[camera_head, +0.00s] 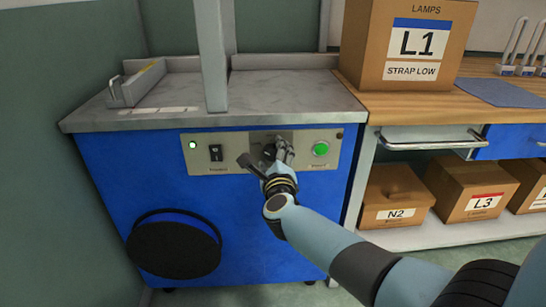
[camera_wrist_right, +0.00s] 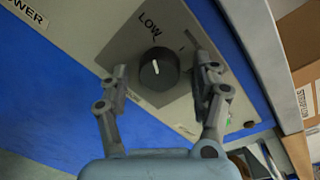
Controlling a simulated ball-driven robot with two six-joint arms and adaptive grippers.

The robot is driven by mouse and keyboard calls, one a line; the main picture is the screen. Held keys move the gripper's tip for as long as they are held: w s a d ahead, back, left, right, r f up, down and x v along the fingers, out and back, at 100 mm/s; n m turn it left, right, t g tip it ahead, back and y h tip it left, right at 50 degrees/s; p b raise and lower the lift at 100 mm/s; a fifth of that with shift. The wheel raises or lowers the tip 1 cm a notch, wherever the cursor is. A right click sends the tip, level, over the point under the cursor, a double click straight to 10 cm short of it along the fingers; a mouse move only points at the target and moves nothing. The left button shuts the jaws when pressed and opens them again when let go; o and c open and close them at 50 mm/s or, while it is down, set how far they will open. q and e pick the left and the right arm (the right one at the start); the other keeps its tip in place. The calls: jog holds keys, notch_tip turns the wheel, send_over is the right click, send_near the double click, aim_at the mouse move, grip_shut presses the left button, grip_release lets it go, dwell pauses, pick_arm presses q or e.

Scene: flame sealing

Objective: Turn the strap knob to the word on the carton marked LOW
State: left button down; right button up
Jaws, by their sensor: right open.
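The strap knob (camera_wrist_right: 158,70) is a round black knob on a grey plate, seen in the right wrist view. Its short white line runs up and slightly left, roughly toward the printed word LOW (camera_wrist_right: 149,23). My right gripper (camera_wrist_right: 162,66) is open, its two fingers on either side of the knob with visible gaps. In the head view my right gripper (camera_head: 265,154) is in front of the control panel (camera_head: 229,150) and largely hides the knob. The carton (camera_head: 408,44) on the bench is labelled LAMPS, L1 and STRAP LOW. My left gripper is not in view.
A black switch (camera_head: 215,153) and a lit green lamp (camera_head: 193,145) are left of the knob. A green button (camera_head: 320,149) is close on its right. The grey machine top (camera_head: 270,92) overhangs the panel. Cartons N2 (camera_head: 394,197) and L3 (camera_head: 472,190) sit on the lower shelf.

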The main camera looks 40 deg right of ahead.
jog(key=shift+s+a, duration=0.1)
jog(key=shift+s, duration=0.05)
jog(key=v, duration=1.1)
jog(key=shift+s+a, duration=0.15)
jog(key=shift+s, duration=0.2)
